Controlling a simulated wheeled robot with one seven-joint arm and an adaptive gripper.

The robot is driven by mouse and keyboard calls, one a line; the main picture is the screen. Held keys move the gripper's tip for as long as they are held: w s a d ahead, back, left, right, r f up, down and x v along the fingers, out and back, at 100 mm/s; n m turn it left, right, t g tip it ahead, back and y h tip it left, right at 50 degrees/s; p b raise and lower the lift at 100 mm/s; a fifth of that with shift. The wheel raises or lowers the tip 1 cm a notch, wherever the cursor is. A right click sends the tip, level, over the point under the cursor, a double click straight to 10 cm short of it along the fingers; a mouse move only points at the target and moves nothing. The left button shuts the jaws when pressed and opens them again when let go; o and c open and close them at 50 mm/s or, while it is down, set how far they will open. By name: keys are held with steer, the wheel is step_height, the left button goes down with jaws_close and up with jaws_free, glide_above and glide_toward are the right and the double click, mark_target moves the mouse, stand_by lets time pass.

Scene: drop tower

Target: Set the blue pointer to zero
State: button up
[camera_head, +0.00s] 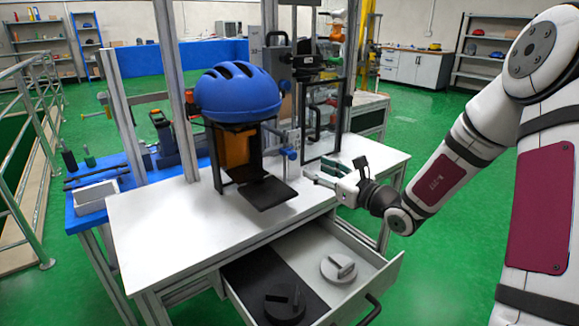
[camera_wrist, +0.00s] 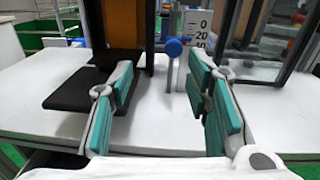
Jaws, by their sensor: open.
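The blue pointer (camera_head: 288,153) is a small blue knob at the drop tower, to the right of the orange block. In the wrist view the blue pointer (camera_wrist: 173,47) sits on a thin grey upright, just left of a white scale (camera_wrist: 198,28) marked 0, 20 and 40 from top down. It appears about level with the 40 mark, below 0; the exact reading is unclear. My gripper (camera_head: 318,176) is to the right of the pointer, over the white table. In the wrist view its teal-padded fingers (camera_wrist: 160,78) are apart and empty, and the pointer shows beyond them between the tips.
A blue helmet (camera_head: 238,92) rests on the tower above an orange block (camera_head: 237,147) and a black plate (camera_head: 267,193). A framed clear panel (camera_head: 322,120) stands behind my gripper. An open drawer (camera_head: 345,297) holds two round pieces. The table (camera_head: 150,230) is bare at left.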

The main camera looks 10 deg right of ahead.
mark_target(294, 155)
steer(key=shift+m+h, duration=0.4)
steer(key=shift+m, duration=0.2)
steer(key=b+x, duration=0.1)
steer(key=x, duration=0.3)
steer(key=d+b+x, duration=0.1)
steer(key=x, duration=0.4)
steer(key=b+x, duration=0.1)
steer(key=x, duration=0.3)
steer(key=shift+w+d+f, duration=0.15)
steer(key=shift+w+f, duration=0.2)
steer(key=shift+w, duration=0.35)
jaws_close()
